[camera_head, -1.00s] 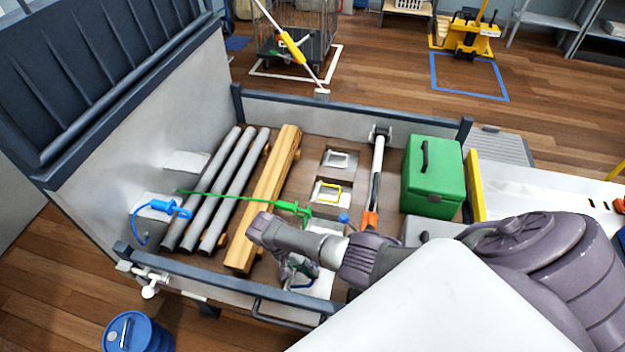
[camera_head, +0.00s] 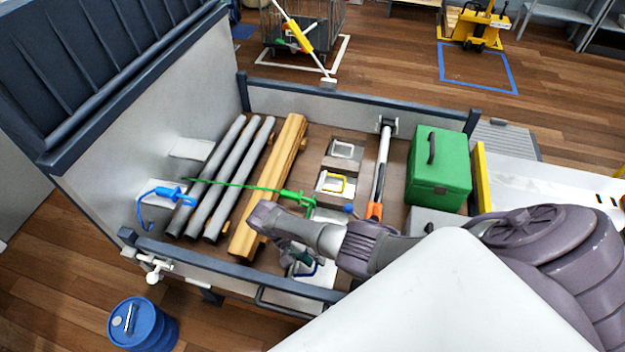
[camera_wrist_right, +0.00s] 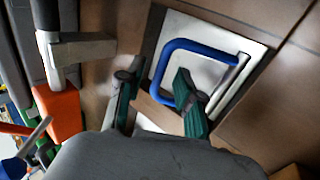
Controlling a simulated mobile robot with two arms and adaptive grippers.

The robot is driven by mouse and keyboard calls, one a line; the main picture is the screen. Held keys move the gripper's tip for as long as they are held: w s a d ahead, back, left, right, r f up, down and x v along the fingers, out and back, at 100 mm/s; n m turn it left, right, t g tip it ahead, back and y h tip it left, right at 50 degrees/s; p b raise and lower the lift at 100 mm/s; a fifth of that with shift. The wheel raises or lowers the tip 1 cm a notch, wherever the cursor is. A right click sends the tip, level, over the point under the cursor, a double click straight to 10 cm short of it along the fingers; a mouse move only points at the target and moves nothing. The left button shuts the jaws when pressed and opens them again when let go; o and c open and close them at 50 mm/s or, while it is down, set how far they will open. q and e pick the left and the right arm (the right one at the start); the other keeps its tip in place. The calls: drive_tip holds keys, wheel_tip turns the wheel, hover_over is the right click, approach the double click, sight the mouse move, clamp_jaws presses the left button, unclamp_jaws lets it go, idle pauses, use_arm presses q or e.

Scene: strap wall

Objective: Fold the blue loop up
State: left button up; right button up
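The blue loop (camera_wrist_right: 205,48) is a bent bar over a square metal plate (camera_wrist_right: 183,27) on the wooden floor. In the head view the loop (camera_head: 313,270) is partly hidden by my right gripper (camera_head: 297,265). In the right wrist view my right gripper (camera_wrist_right: 155,78) is open, its two dark green fingers apart. One side of the loop shows between the fingertips; I cannot tell whether either finger touches it. My left gripper is not in view.
Yellow (camera_head: 337,184) and white (camera_head: 344,149) loops sit on plates farther back. Grey pipes (camera_head: 228,185), a wooden beam (camera_head: 270,180) and a green strap (camera_head: 240,187) lie left. Low side walls enclose the bed.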

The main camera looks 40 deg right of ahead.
drive_tip(key=v, duration=1.2)
drive_tip(key=shift+d, duration=0.1)
